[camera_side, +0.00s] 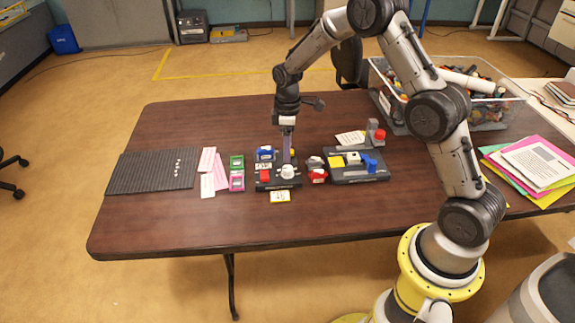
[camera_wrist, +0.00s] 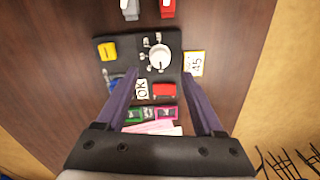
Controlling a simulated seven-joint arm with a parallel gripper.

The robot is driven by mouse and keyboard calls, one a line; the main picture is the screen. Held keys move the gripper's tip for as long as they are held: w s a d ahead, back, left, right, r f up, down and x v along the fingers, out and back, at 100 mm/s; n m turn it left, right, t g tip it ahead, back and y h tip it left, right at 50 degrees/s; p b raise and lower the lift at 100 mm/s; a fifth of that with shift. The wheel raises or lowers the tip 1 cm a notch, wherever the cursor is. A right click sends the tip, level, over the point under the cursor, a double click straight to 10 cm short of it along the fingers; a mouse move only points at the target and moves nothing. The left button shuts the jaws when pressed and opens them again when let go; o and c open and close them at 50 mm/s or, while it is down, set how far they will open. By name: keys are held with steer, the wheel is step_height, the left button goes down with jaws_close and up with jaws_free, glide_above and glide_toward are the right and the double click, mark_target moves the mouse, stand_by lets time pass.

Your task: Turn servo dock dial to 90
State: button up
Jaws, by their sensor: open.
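The servo dock (camera_side: 277,184) is a dark board on the table, also seen in the wrist view (camera_wrist: 176,44). Its white round dial (camera_side: 287,171) sits near the front right of the board; in the wrist view the dial (camera_wrist: 160,55) has small marked tabs around it. I cannot read its setting for sure. A yellow card reading 45 (camera_wrist: 194,63) lies beside the dock near the dial. My gripper (camera_side: 288,160) points down over the dock, fingers open and empty. In the wrist view the fingertips (camera_wrist: 158,73) are spread on either side of the dial area, apart from it.
On the dock are a red block (camera_wrist: 164,89), a blue part (camera_side: 265,153), a yellow block (camera_wrist: 107,49) and an OK card (camera_wrist: 142,89). The table front is clear.

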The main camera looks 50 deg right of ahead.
mark_target(288, 168)
step_height(288, 168, down, 7)
steer(key=shift+r, duration=0.1)
stand_by(0.3)
jaws_close()
